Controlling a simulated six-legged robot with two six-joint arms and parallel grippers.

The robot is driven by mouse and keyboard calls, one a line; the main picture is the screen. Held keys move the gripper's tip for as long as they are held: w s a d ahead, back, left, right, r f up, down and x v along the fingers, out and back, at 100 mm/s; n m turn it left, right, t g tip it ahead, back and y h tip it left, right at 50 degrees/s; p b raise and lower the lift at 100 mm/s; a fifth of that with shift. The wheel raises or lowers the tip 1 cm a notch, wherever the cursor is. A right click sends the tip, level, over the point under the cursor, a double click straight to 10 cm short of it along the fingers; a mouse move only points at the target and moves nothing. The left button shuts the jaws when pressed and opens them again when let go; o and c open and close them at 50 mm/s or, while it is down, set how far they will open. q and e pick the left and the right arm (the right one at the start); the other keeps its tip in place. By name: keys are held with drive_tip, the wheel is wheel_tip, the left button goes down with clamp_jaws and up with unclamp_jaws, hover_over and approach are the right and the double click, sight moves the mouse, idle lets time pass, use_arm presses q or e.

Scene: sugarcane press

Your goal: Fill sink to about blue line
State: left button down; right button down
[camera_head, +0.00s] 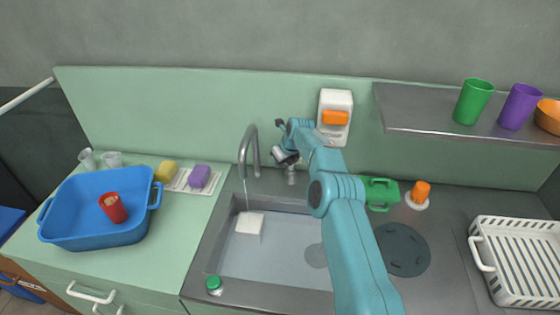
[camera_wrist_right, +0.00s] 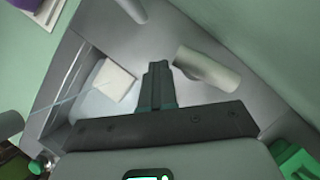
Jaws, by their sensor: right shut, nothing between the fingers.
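The sink (camera_head: 222,235) is a grey basin in the counter. A curved metal faucet (camera_head: 243,150) stands behind it, and a thin stream of water (camera_head: 246,195) falls from it. The stream also shows in the wrist view (camera_wrist_right: 62,103). A white block (camera_head: 249,222) is in the basin. I cannot make out a blue line. A metal tap handle (camera_head: 284,157) stands right of the faucet; it shows as a pale cylinder in the wrist view (camera_wrist_right: 208,69). My right gripper (camera_wrist_right: 158,68) is shut and empty beside the handle. My left gripper is out of view.
A blue tub (camera_head: 75,240) with a red cup (camera_head: 113,208) stands left. A green-capped item (camera_head: 214,286) is at the sink's front edge. A white rack (camera_head: 515,260) is right; a shelf (camera_head: 430,115) holds cups.

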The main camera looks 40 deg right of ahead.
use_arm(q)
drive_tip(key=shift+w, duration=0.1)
use_arm(e)
drive_tip(key=shift+w, duration=0.2)
drive_tip(key=shift+w+f, duration=0.1)
drive_tip(key=shift+w, duration=0.05)
idle(0.3)
